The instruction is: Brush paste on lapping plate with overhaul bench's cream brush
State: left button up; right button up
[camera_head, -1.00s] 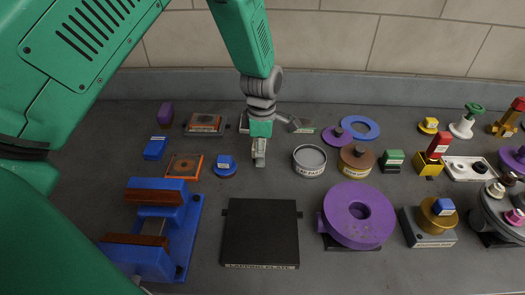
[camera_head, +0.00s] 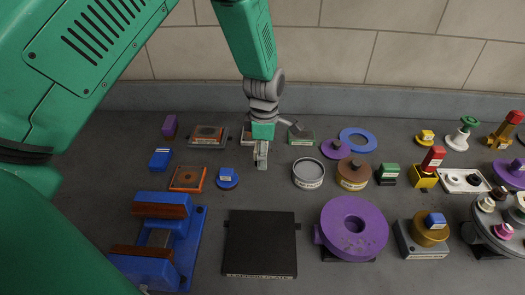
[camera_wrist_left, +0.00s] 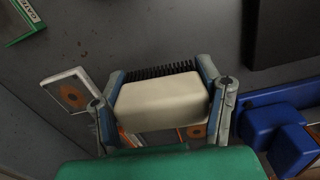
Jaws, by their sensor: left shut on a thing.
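My left gripper (camera_head: 261,158) is low over the bench behind the lapping plate, between the blue knob piece and the round tin. In the left wrist view it is shut on the cream brush (camera_wrist_left: 160,103), a pale block with dark bristles (camera_wrist_left: 158,72) along its far edge. In the head view the brush is hard to make out. The black square lapping plate (camera_head: 260,243) lies flat at front centre, apart from the brush; a dark block at the wrist view's top right (camera_wrist_left: 285,32) appears to be it. My right gripper is not in view.
A round grey tin (camera_head: 308,173) stands right of my left gripper. A blue vise (camera_head: 192,245) is left of the plate, a purple wheel (camera_head: 353,228) right of it. An orange-framed tile (camera_head: 188,178) lies left. Bare bench separates plate and gripper.

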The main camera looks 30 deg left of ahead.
aim_at(264, 179)
pick_arm(q)
jog(key=shift+d+f, duration=0.3)
jog(key=shift+f, duration=0.15)
jog(key=shift+d+f+b, duration=0.1)
jog(key=shift+f+b, duration=0.35)
jog(key=shift+f, duration=0.1)
jog(key=shift+a+f+b, duration=0.2)
jog(key=shift+f+b, duration=0.1)
jog(key=shift+f, duration=0.4)
jog(key=shift+a+f+b, duration=0.2)
jog(key=shift+f+b, duration=0.05)
jog(key=shift+f, duration=0.4)
jog(key=shift+d+f+b, duration=0.15)
jog(key=shift+f+b, duration=0.2)
jog(key=shift+f, duration=0.35)
jog(key=shift+d+f+b, duration=0.15)
jog(key=shift+f+b, duration=0.2)
jog(key=shift+f, duration=0.35)
jog(key=o, duration=1.3)
jog(key=shift+a+f, duration=0.1)
jog(key=shift+o, duration=0.2)
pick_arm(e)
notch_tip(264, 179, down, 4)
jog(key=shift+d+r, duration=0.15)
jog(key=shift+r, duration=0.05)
pick_arm(q)
jog(key=shift+a, duration=0.1)
jog(key=shift+r, duration=0.25)
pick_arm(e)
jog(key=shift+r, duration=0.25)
